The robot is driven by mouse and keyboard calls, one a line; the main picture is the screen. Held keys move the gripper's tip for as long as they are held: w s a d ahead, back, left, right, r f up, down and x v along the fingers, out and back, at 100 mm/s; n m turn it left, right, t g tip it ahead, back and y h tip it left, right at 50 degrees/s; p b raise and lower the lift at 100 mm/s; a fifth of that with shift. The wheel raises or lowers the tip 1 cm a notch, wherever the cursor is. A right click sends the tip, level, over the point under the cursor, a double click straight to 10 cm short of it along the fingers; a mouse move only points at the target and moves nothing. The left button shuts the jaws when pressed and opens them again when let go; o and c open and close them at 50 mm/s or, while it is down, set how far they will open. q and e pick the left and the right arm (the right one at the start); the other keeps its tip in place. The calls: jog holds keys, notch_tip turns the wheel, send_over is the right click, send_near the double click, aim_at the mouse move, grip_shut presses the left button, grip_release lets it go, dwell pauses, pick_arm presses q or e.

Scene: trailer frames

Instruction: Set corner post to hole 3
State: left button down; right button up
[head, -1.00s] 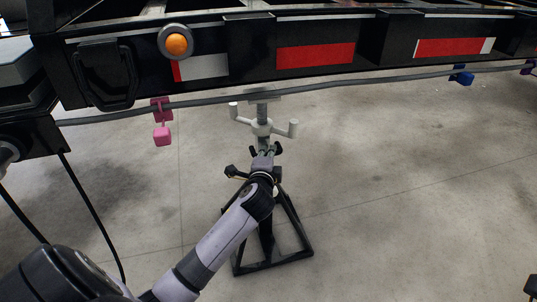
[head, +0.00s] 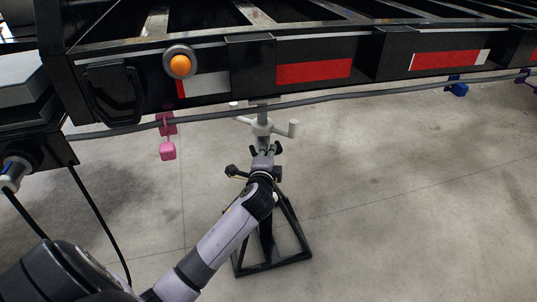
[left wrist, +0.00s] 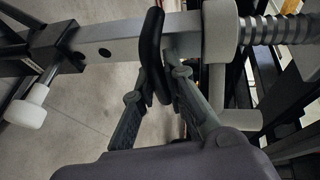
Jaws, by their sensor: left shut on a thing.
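The corner post (head: 264,116) stands upright on a black base frame (head: 273,264) under the trailer's edge. Its white handles show, but its top is hidden behind the trailer frame. My left gripper (head: 263,156) is at the post below the handles. One dark hole shows in the tube, between the gripper and a black sleeve (left wrist: 66,48). A white-ended pin handle (left wrist: 27,107) is at that sleeve. I cannot read which hole is number 3. My right gripper is out of view.
The black trailer frame (head: 210,50) with an orange lamp (head: 180,66) crosses the top. A grey cable (head: 350,92) runs along its lower edge. Pink clips (head: 168,150) and a blue clip (head: 457,89) hang there. The concrete floor right of the stand is clear.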

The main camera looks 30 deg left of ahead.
pick_arm(q)
jog(key=shift+w+r, duration=0.1)
jog(key=shift+r, duration=0.45)
jog(key=c, duration=1.8)
grip_release()
jog(key=shift+o, duration=1)
jog(key=shift+f, duration=0.2)
jog(key=shift+s+d+f, duration=0.1)
jog(key=shift+s, duration=0.1)
jog(key=v, duration=1.1)
jog(key=shift+s+d, duration=0.2)
jog(key=shift+s, duration=0.1)
jog(key=shift+c, duration=0.4)
